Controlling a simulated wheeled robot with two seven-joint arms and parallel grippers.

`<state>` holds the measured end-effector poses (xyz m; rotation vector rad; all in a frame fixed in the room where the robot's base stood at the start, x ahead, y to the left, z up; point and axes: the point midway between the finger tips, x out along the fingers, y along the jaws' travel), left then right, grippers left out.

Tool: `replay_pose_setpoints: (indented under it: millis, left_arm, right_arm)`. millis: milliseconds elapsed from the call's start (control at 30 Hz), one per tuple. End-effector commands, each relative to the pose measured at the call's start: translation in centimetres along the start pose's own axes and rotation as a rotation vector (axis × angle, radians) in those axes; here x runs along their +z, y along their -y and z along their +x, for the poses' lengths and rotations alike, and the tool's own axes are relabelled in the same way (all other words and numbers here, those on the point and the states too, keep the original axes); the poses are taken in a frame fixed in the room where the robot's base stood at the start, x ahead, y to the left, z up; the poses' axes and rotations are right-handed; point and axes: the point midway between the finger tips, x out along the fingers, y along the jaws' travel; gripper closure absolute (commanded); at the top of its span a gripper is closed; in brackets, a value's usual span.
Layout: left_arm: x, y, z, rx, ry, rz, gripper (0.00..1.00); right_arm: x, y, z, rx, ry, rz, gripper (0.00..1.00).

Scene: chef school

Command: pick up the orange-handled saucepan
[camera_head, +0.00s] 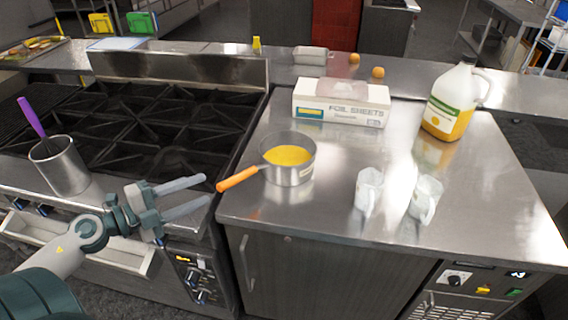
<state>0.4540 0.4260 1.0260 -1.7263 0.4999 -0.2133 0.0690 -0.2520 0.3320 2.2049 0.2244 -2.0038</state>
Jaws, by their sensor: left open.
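The orange-handled saucepan (291,175) stands upright on the steel counter (330,220), near its left edge. It holds a yellow liquid. Its orange handle (237,179) points left and reaches past the counter edge toward the stove. My left gripper (207,190) comes in from the left over the front of the stove. Its two fingers are spread apart and empty, and their tips are just left of the handle's end. I cannot see any contact with the handle. My right gripper is not in view.
A metal canister (60,166) with a purple-handled utensil stands on the stove's left. The counter's front is clear.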

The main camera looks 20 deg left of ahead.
Motion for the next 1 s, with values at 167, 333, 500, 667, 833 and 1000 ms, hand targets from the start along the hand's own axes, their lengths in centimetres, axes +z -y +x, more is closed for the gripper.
replay_pose_setpoints:
  millis: [167, 333, 500, 667, 833, 1000]
  left_arm:
    - [-0.1, 0.4, 2.5, -0.001, -0.002, 0.002, 0.6]
    - [0.0, 0.4, 4.6, -0.002, 0.0, 0.002, 0.6]
    - [-0.1, 0.4, 6.6, -0.002, 0.0, 0.001, 0.6]
    - [0.0, 0.2, 7.9, -0.001, 0.0, 0.001, 0.6]
    - [0.0, 0.0, 8.4, 0.001, 0.0, 0.001, 0.6]
    - [0.0, 0.0, 8.4, 0.001, 0.0, 0.001, 0.6]
  right_arm:
    - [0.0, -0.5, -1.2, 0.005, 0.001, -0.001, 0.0]
    - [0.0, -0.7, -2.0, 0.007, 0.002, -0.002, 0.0]
    - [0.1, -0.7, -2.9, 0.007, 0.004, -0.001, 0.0]
    - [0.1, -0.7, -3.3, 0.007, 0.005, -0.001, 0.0]
    - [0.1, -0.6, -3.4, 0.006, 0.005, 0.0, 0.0]
    - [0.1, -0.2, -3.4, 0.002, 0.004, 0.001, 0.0]
